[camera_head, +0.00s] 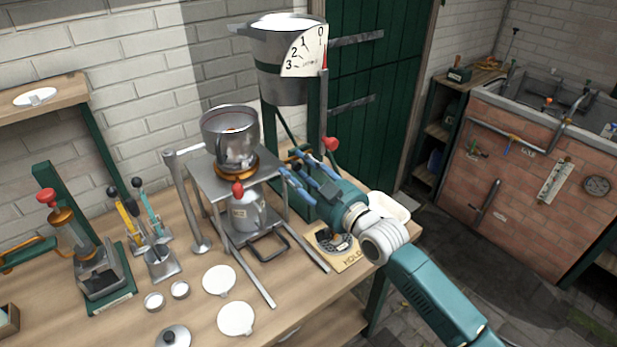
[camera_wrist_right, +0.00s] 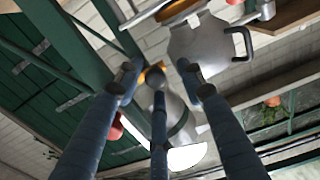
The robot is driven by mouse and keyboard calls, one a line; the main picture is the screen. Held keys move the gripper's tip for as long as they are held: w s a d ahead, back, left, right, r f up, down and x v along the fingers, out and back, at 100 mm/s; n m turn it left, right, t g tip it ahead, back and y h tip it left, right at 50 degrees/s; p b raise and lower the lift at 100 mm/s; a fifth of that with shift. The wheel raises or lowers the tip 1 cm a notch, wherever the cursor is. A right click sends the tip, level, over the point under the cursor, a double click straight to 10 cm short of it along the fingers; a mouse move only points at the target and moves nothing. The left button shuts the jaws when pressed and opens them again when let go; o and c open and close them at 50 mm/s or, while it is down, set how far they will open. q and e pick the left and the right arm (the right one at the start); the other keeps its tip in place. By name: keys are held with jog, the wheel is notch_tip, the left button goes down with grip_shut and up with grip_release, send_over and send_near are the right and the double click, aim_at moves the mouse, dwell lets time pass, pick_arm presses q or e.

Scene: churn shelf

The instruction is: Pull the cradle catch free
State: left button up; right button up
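A metal stand (camera_head: 203,180) on the bench carries an open metal pot (camera_head: 229,138). A grey can (camera_head: 247,213) with a red knob (camera_head: 238,187) above it sits underneath. I cannot tell for sure which part is the cradle catch. My right gripper (camera_head: 289,178) reaches in from the right beside the stand, its blue fingers spread and apparently empty. In the right wrist view the fingers (camera_wrist_right: 158,80) point towards metal vessels, one a can with a black handle (camera_wrist_right: 205,48). Whether a finger touches anything is unclear. My left gripper is not in view.
A hopper (camera_head: 275,85) with a numbered dial stands behind the gripper, with a red ball knob (camera_head: 331,144) below it. A HOLD plate (camera_head: 347,262) lies under my right wrist. White discs (camera_head: 236,318) and small tools occupy the bench's front and left. A brick sink stands right.

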jog(key=v, duration=1.1)
jog(key=shift+s+r, duration=0.15)
jog(key=shift+s, duration=0.15)
